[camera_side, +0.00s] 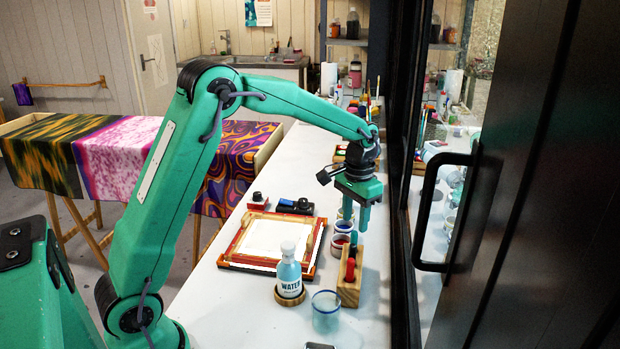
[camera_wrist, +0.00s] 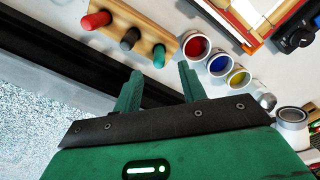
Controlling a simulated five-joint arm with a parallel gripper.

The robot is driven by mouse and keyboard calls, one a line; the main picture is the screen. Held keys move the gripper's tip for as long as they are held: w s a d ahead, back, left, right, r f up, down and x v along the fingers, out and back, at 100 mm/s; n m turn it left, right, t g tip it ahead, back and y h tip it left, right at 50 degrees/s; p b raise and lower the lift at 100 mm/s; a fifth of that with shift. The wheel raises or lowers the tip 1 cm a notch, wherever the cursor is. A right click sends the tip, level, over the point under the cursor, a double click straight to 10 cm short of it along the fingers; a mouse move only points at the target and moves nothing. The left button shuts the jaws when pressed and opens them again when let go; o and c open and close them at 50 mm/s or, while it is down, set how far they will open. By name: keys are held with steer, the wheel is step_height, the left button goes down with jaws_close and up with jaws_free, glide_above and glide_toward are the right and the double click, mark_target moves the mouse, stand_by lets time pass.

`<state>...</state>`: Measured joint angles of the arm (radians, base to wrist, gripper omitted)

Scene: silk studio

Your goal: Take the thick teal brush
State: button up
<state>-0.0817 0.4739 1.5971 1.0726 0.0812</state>
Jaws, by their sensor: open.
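A wooden holder (camera_wrist: 135,22) in the wrist view carries a row of three thick round ends: red (camera_wrist: 97,20), black (camera_wrist: 130,39) and teal. The teal end, which I take as the thick teal brush (camera_wrist: 158,55), is nearest my gripper (camera_wrist: 159,82). My gripper is open and empty, its two fingers pointing toward the teal end with a gap between them. In the side view, my gripper (camera_side: 363,222) hangs near the far end of the holder (camera_side: 350,292), above the table.
Red (camera_wrist: 196,46), blue (camera_wrist: 219,65) and yellow (camera_wrist: 238,79) jars stand in a row beside the holder. A water bottle (camera_side: 289,272), a glass (camera_side: 326,310) and a wooden frame (camera_side: 272,240) are nearby. A dark-framed glass wall (camera_side: 400,200) runs close along the right.

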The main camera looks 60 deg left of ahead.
mark_target(354, 231)
steer(key=shift+f, duration=0.35)
steer(key=shift+f, duration=0.1)
steer(key=shift+f, duration=2.5)
steer(key=shift+c, duration=0.4)
steer(key=c, duration=0.8)
